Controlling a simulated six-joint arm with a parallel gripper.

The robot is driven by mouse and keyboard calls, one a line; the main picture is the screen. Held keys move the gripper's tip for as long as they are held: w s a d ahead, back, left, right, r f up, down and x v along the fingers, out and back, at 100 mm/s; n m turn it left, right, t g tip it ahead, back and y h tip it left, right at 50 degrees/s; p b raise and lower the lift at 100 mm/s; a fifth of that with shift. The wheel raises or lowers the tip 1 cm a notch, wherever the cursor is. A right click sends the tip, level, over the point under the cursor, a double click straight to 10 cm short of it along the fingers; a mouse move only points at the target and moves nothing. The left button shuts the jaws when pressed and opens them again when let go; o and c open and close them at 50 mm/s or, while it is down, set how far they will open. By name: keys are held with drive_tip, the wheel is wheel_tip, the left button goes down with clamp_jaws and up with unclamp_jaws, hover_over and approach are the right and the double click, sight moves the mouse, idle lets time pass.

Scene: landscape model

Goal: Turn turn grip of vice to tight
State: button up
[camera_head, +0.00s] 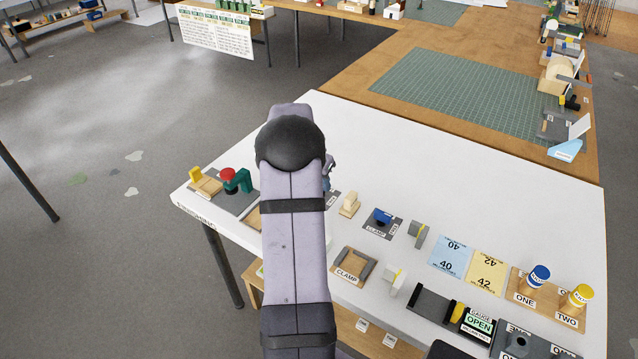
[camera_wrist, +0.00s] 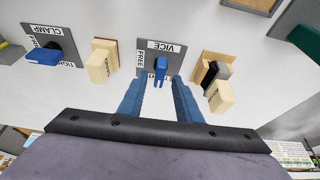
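In the wrist view, the vice plate (camera_wrist: 176,54) is a grey panel labelled VICE, with FREE on its left side and another label at its lower edge, partly hidden. The blue turn grip (camera_wrist: 161,66) stands on it and its narrow end points toward my gripper, down in the picture. My gripper (camera_wrist: 158,82) is open, with one blue finger on each side of the grip's lower end. I cannot tell whether either finger touches it. In the head view my arm hides the vice grip, and only a bit of my gripper (camera_head: 329,172) shows beside the arm.
A similar clamp plate (camera_wrist: 30,37) with a blue grip (camera_wrist: 43,56) is to the left in the wrist view. A wooden block (camera_wrist: 102,62) stands between the two plates. A wooden holder (camera_wrist: 210,60) with black and pale pieces is close to the right of the vice plate.

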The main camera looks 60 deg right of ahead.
drive_tip(key=shift+b+v, duration=0.5)
drive_tip(key=shift+v, duration=2.5)
drive_tip(key=shift+a, duration=0.1)
drive_tip(key=w+a+r+n+y+p, duration=0.1)
drive_tip(key=w+a+n, duration=0.15)
drive_tip(key=a, duration=0.65)
drive_tip(key=w+a+r+n+t+y+p, duration=0.1)
drive_tip(key=a+n+p, duration=0.15)
drive_tip(key=a, duration=0.55)
drive_tip(key=w+a+r+n+p, duration=0.15)
drive_tip(key=a+n, duration=0.25)
drive_tip(key=a, duration=0.5)
drive_tip(key=s+a+f+n+g+y+p, duration=0.1)
drive_tip(key=s+a+n, duration=0.4)
drive_tip(key=a, duration=0.5)
drive_tip(key=s+a+n+y+p, duration=0.1)
drive_tip(key=s+a+n, duration=0.3)
drive_tip(key=s+a, duration=0.45)
wheel_tip(320, 180, down, 16)
drive_tip(key=w+a+b, duration=0.1)
drive_tip(key=b, duration=1.5)
drive_tip(key=shift+w+a+f, duration=0.25)
drive_tip(key=shift+a, duration=0.15)
